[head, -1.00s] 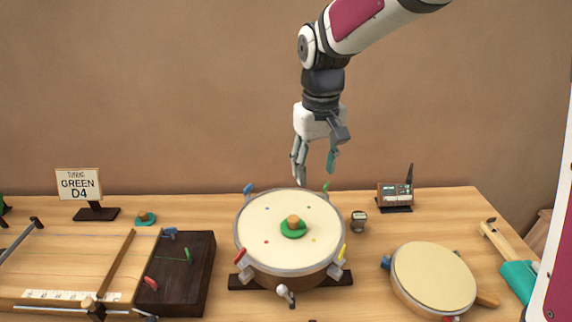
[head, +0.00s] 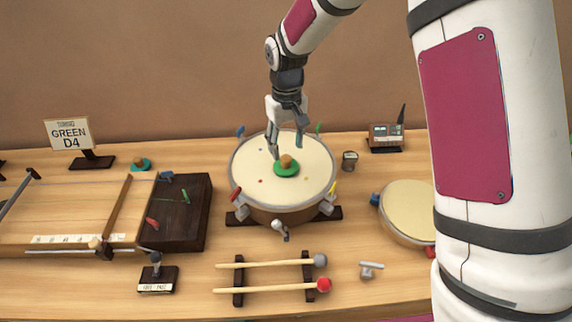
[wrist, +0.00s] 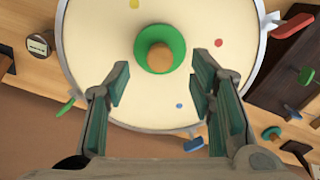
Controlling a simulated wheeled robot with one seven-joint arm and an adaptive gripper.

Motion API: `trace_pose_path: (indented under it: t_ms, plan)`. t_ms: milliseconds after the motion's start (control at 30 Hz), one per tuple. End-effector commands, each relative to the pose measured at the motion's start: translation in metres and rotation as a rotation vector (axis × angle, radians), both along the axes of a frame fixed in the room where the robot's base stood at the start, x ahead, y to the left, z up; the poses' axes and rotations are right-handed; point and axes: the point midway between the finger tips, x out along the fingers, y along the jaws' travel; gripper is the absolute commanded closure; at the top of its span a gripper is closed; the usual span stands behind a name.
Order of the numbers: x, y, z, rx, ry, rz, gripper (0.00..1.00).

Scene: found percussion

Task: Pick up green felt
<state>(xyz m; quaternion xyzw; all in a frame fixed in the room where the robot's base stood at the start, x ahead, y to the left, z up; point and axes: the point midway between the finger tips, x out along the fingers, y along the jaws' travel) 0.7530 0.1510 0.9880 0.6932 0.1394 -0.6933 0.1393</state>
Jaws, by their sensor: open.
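The green felt (head: 286,169) is a green disc with a tan wooden knob on top. It lies on the cream skin of the round drum (head: 310,180) in the middle of the table. In the wrist view the green felt (wrist: 178,49) lies ahead of the fingertips, between their lines. My gripper (head: 287,150) is open and empty, just above and behind the felt in the head view. In the wrist view both fingers of my gripper (wrist: 163,75) are apart, with bare drum skin between them.
A teal disc with a knob (head: 140,164) lies near the "GREEN D4" sign (head: 70,134). Coloured pegs ring the drum. Mallets on a rack (head: 265,288) lie in front. A smaller drum (head: 405,208) stands right, partly hidden by my arm. A small metal cup (head: 349,160) stands right of the drum.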

Motion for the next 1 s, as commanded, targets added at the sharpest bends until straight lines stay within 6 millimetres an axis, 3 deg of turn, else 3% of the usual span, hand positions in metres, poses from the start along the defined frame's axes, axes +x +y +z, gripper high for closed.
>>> trace_pose_path:
  t_ms: [400, 700, 900, 1000]
  plan:
    - [0.002, 0.001, -0.048, 0.000, 0.001, -0.001, 0.50]
    - [0.003, 0.001, -0.052, 0.000, 0.000, -0.001, 0.50]
    - [0.003, 0.001, -0.052, 0.000, 0.000, 0.000, 0.96]
    - [0.003, 0.001, -0.052, 0.000, 0.000, 0.000, 1.00]
